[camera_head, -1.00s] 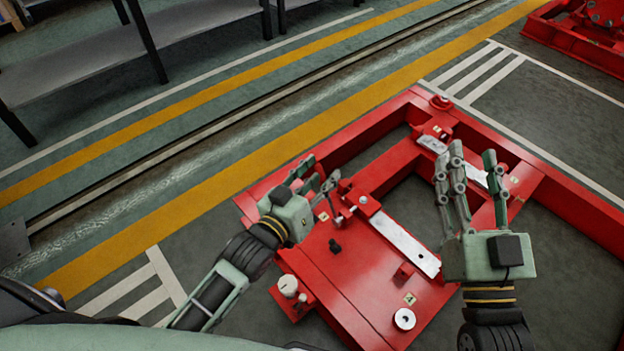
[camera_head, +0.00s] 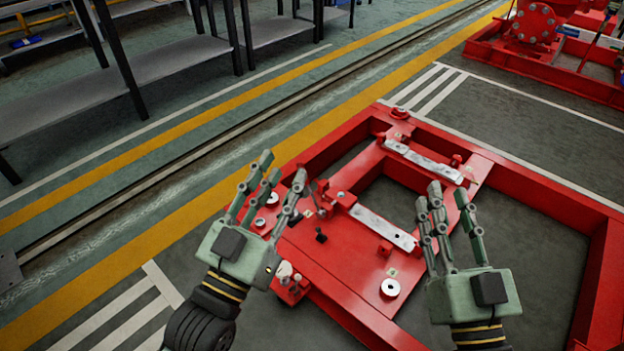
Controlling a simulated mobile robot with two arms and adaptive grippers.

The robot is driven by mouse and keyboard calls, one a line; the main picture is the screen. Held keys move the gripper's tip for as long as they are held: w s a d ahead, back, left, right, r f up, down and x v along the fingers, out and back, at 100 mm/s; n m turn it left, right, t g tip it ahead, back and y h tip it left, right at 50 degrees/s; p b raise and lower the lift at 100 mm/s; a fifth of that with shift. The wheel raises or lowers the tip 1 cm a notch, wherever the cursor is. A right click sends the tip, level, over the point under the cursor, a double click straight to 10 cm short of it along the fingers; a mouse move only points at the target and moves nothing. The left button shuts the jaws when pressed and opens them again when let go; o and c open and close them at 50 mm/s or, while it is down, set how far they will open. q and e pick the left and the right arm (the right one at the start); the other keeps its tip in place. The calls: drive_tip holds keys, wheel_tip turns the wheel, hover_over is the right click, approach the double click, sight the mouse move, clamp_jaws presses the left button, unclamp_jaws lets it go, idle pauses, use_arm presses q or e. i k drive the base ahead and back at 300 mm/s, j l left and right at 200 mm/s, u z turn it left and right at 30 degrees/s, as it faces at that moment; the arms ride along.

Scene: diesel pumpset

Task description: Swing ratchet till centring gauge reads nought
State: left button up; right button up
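My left gripper (camera_head: 272,180) has its fingers spread and empty, at the left edge of the red frame (camera_head: 560,184). My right gripper (camera_head: 442,200) is also open and empty, over the gap in the frame to the right of the plate. Between them, the red plate (camera_head: 345,275) carries a small black knob (camera_head: 321,236), a bare metal strip (camera_head: 385,228) and a pale round ring (camera_head: 390,288). A pale knob (camera_head: 285,272) stands at the plate's left corner. Small upright parts near the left fingers are partly hidden. I cannot make out a ratchet or a gauge reading.
A second metal strip (camera_head: 430,162) lies on the frame's far crossbar. Grey shelving (camera_head: 175,75) stands at the upper left. Another red machine (camera_head: 535,40) is at the upper right. The floor left of the frame is clear.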

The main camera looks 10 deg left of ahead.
sight(320, 213)
drive_tip(key=z, duration=0.45)
drive_tip(key=j+z, duration=0.15)
drive_tip(key=z, duration=0.3)
drive_tip(key=j+z, duration=0.1)
drive_tip(key=z, duration=0.35)
drive_tip(key=j+z, duration=0.1)
drive_tip(key=z, duration=0.35)
drive_tip(key=k+j, duration=0.1)
drive_tip(key=j, duration=0.35)
drive_tip(key=k+j, duration=0.1)
drive_tip(key=j, duration=0.4)
drive_tip(key=k+j, duration=0.1)
drive_tip(key=j, duration=0.8)
drive_tip(key=k+j, duration=0.15)
drive_tip(key=j, duration=0.3)
drive_tip(key=k+j+z, duration=0.1)
drive_tip(key=j, duration=0.4)
drive_tip(key=i+l, duration=0.1)
